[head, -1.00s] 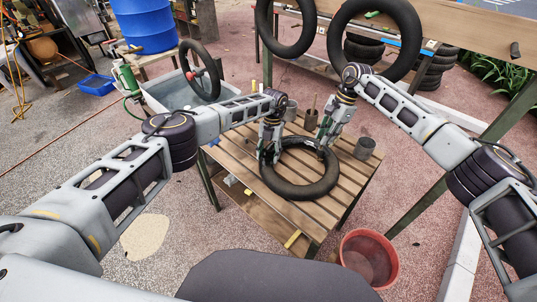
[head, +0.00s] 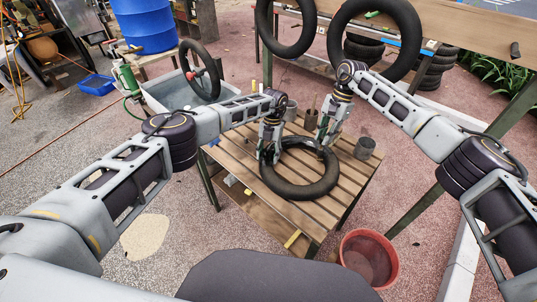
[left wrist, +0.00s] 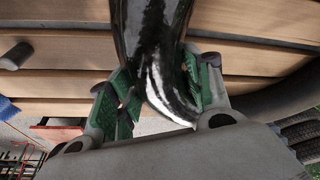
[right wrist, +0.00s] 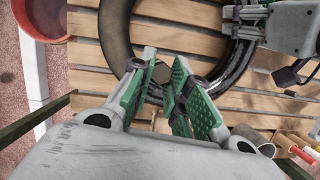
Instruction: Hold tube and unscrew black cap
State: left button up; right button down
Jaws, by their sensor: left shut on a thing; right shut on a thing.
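The black inner tube (head: 302,190) lies as a ring on the slatted wooden table. My left gripper (head: 269,158) is shut on the left side of the tube. In the left wrist view the shiny black tube (left wrist: 150,45) passes between the green finger pads (left wrist: 160,88). My right gripper (head: 325,142) is at the far right part of the ring. In the right wrist view its green fingers (right wrist: 163,85) are close together around a small dark piece, seemingly the black cap (right wrist: 161,72), near the tube's inner edge. The fingers partly hide the cap and its stem.
A red bucket (head: 368,257) is on the ground in front. A water tub (head: 180,95) and blue barrel (head: 147,25) stand behind left. The table's front slats are clear.

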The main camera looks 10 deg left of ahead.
jog(key=shift+a+n, duration=0.1)
jog(key=shift+n, duration=0.2)
jog(key=shift+a+n+g+h, duration=0.1)
jog(key=shift+n+g+h, duration=0.25)
jog(key=shift+n, duration=0.95)
jog(key=shift+n, duration=0.3)
jog(key=shift+w+n+h, duration=0.1)
jog(key=shift+n+h, duration=0.45)
jog(key=shift+n, duration=0.75)
jog(key=c, duration=1.3)
grip_release()
jog(key=shift+r, duration=0.1)
